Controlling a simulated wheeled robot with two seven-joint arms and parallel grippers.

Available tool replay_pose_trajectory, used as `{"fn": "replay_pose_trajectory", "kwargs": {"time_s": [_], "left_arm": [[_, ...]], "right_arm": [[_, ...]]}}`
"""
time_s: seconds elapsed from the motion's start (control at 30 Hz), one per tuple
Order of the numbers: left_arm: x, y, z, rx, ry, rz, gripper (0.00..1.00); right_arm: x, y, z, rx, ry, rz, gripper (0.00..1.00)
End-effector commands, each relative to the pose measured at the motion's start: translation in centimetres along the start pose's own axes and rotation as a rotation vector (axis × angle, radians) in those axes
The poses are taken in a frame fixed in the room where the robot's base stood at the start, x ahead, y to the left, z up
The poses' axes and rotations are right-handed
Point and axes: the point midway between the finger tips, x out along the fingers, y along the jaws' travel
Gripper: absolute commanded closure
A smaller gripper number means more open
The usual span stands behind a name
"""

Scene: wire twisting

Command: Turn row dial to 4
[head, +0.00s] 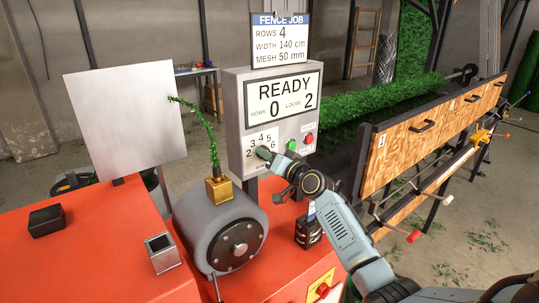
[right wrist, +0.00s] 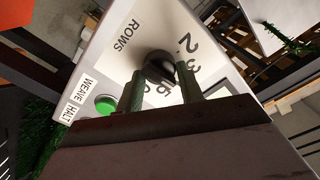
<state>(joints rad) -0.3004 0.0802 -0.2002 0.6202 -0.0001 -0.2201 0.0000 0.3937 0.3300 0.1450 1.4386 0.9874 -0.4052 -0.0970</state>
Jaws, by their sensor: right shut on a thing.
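The row dial is a black knob (right wrist: 160,68) on the front of a grey control box (head: 232,110), with numbers from 2 to 6 printed around it. My right gripper (head: 268,155) reaches the dial from the front. In the right wrist view its two fingers (right wrist: 161,88) stand on either side of the knob and are shut on it. The fingers hide some of the numbers, and I cannot tell which number the dial points to. The display (head: 284,97) reads READY, rows 0, loose 2. My left gripper is not in view.
A sign (head: 280,39) above the box reads rows 4, width 140 cm, mesh 50 mm. A green button (head: 291,145) and a red button (head: 309,138) sit right of the dial. A grey drum (head: 222,225) stands on the red machine top. A wooden panel (head: 425,135) stands at right.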

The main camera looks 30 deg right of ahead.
Motion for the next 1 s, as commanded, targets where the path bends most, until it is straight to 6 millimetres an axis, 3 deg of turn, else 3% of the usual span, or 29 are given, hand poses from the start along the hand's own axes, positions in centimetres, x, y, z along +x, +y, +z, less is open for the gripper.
{"fn": "replay_pose_trajectory", "kwargs": {"time_s": [0.7, 0.73, 0.87, 1.0], "left_arm": [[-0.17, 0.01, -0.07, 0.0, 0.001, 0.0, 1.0], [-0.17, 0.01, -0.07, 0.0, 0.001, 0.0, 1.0], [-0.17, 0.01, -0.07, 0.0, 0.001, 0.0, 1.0], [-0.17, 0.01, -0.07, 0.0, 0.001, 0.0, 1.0]], "right_arm": [[0.0, 0.05, 0.02, 0.081, 0.0, 0.0, 0.86], [0.0, 0.05, 0.02, 0.081, 0.0, 0.0, 0.59], [0.0, 0.04, 0.02, 0.081, 0.0, 0.0, 0.42], [0.0, 0.04, 0.02, 0.08, 0.0, 0.0, 0.41]]}}
